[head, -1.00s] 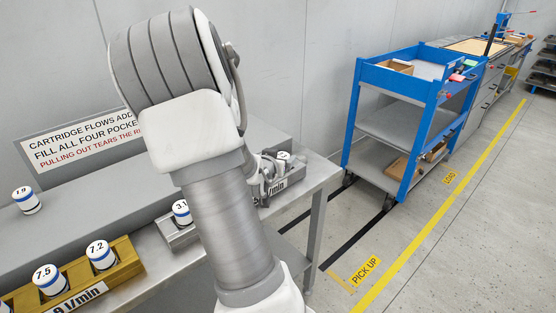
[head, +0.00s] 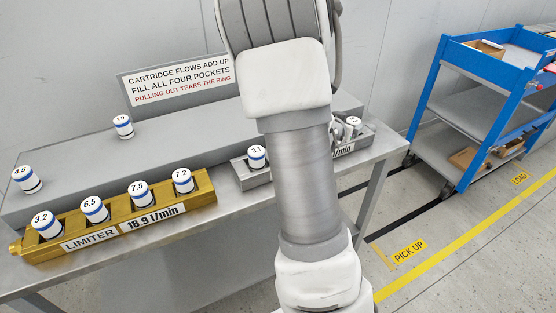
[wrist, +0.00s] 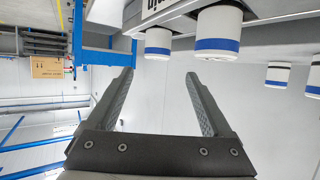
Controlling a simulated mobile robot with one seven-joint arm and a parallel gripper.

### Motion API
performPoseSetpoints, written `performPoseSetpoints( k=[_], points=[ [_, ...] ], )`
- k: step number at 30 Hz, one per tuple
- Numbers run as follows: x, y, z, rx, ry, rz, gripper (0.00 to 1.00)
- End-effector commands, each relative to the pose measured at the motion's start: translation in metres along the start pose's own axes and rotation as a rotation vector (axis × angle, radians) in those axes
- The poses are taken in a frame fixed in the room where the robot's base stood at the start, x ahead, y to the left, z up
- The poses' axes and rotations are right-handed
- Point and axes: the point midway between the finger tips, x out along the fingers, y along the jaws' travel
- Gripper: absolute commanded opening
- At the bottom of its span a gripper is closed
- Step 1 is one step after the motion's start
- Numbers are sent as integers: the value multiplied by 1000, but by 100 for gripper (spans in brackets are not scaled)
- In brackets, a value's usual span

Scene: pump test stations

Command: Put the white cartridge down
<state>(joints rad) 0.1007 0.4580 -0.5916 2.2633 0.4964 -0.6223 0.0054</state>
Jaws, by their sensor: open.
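White cartridges with blue bands and printed numbers stand at the bench. In the head view, a gold limiter block (head: 112,222) holds cartridges 3.2 (head: 47,226), 6.5 (head: 95,210), 7.5 (head: 138,194) and 7.2 (head: 183,181). A grey block (head: 254,178) holds 3.1 (head: 257,157) and, at its right end, another cartridge (head: 354,125). My gripper (wrist: 159,75) is open and empty in the wrist view, with cartridges (wrist: 158,42) (wrist: 217,33) apart from its fingers. In the head view my arm hides the grey block's middle.
Cartridges 1.9 (head: 123,127) and 4.5 (head: 27,180) stand on the grey raised ledge (head: 190,140). A sign (head: 178,80) stands behind it. A blue trolley (head: 430,95) is to the right. Floor beside the yellow line (head: 470,240) is clear.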

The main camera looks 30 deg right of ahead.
Motion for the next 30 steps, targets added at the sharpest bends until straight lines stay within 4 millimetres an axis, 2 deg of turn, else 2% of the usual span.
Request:
performPoseSetpoints(
  k=[5, 8, 12, 16, 20, 21, 23, 27, 30],
  points=[
    [-30, -37, 4, 26, -105, -118, 84],
    [-67, -70, 8, 25, -205, -237, 84],
    [-132, -109, 13, -19, -338, -409, 84],
    [-198, -130, 17, -99, -437, -555, 84],
    [-265, -134, 23, -215, -512, -678, 84],
    [-286, -132, 25, -256, -530, -710, 84],
    [-314, -126, 28, -321, -553, -751, 84],
    [-371, -101, 38, -483, -586, -811, 84],
    [-400, -79, 47, -591, -599, -823, 84]
  ],
)
